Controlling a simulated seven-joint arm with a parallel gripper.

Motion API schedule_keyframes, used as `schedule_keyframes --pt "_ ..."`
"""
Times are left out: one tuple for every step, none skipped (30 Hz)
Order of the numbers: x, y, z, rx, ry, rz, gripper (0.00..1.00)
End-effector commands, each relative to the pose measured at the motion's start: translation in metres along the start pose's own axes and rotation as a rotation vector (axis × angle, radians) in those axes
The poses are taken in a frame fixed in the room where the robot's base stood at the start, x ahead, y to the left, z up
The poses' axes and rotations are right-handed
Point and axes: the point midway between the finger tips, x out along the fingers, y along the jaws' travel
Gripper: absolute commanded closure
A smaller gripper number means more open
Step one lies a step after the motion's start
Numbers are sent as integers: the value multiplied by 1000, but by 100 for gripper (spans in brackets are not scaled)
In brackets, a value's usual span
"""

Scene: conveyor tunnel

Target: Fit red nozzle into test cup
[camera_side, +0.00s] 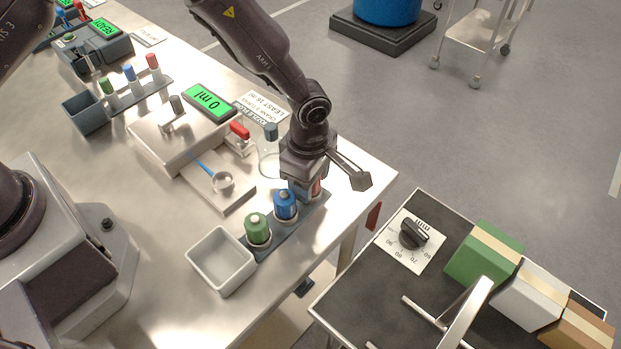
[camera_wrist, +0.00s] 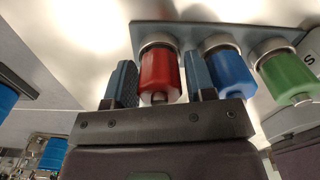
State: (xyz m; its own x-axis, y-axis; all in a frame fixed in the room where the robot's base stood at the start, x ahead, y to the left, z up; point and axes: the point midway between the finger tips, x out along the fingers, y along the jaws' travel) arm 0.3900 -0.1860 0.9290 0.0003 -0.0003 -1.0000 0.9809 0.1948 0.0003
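A red cylindrical piece (camera_wrist: 160,72), which I take as the red nozzle, sits in a metal ring of the grey holder. My gripper (camera_wrist: 162,85) is over it, with one finger on each side. Thin gaps seem to show beside the red piece, and I see no clear grip. In the side view my gripper (camera_side: 304,184) mostly hides the red piece at the holder's far end. No cup is plainly labelled as the test cup.
A blue piece (camera_side: 285,204) and a green piece (camera_side: 257,229) share the holder, the blue one close to my gripper. A white open bin (camera_side: 221,260) stands at its near end. A glass flask (camera_side: 269,152) stands close behind my gripper. A box with a "0 ml" display (camera_side: 209,101) is left.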

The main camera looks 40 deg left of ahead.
Motion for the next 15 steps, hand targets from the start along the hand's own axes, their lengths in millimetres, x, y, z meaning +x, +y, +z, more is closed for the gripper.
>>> schedule_keyframes --pt "0 0 0 0 0 0 61" --pt "0 0 0 0 0 0 68" --pt "0 0 0 0 0 0 77" --pt "0 0 0 0 0 0 84" --pt "0 0 0 0 0 0 91" --pt "0 0 0 0 0 0 100" --pt "0 0 0 0 0 0 100" --pt "0 0 0 0 0 0 70" --pt "0 0 0 0 0 0 79" --pt "0 0 0 0 0 0 86" --pt "0 0 0 0 0 0 93" --pt "0 0 0 0 0 0 100" --pt "0 0 0 0 0 0 100" --pt "0 0 0 0 0 0 100" --pt "0 0 0 0 0 0 100"
